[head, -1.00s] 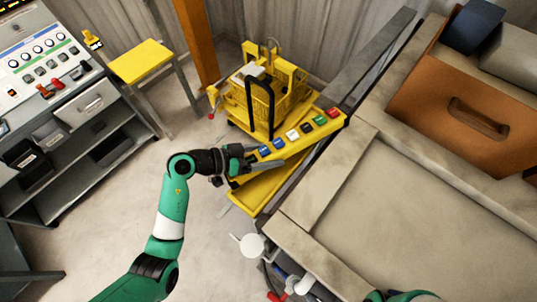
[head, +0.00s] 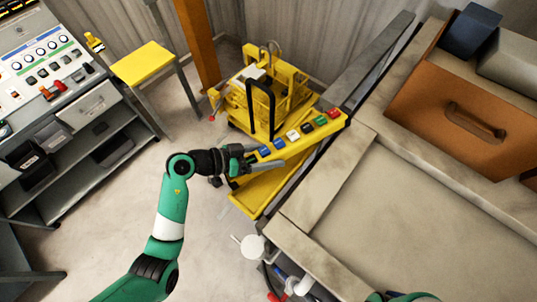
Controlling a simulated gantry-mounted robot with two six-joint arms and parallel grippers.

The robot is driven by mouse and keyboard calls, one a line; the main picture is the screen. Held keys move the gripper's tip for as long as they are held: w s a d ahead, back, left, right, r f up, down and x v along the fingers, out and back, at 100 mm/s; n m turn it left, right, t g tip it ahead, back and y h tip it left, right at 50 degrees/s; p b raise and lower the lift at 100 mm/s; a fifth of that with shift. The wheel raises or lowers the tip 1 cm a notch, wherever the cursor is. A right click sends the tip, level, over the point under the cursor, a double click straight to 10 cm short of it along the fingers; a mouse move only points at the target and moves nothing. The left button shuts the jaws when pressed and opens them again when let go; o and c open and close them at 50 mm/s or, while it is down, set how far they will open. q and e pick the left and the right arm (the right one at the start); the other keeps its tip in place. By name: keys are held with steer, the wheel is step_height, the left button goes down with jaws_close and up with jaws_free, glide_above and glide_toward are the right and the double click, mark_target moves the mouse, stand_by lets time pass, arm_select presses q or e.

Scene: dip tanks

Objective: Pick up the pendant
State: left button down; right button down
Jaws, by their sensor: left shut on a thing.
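The pendant looks to be the long yellow bar (head: 318,138) with a row of blue, white, black, green and red buttons, lying slanted beside the tank edge. My left gripper (head: 258,160) is at the bar's near left end, shut on it. The fingers hide part of that end, so the exact grip is hard to see. My right gripper is out of view; only a bit of my green right arm shows at the bottom edge.
A yellow caged unit (head: 262,98) with a black hoop handle stands just behind the pendant. A yellow stool (head: 142,62) and a grey control console (head: 97,103) are at left. A large stone-rimmed tank (head: 310,222) fills the right. The floor at lower left is open.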

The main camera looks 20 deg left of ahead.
arm_select(q)
steer(key=s+d+r+p, duration=0.3)
steer(key=s+r+p, duration=0.5)
steer(key=s+r, duration=0.3)
steer(key=shift+s+d+r, duration=0.25)
steer(key=shift+s+d, duration=0.1)
steer(key=shift+s, duration=0.9)
steer(key=shift+a, duration=0.1)
steer(key=a+f+n+t+y, duration=0.3)
steer(key=a+f+y, duration=0.15)
steer(key=a, duration=0.55)
step_height(320, 180, up, 10)
steer(key=h+p, duration=0.1)
steer(key=p, duration=1.5)
steer(key=shift+s+g, duration=0.3)
steer(key=shift+s, duration=0.05)
steer(key=shift+d, duration=0.1)
steer(key=shift+d, duration=0.1)
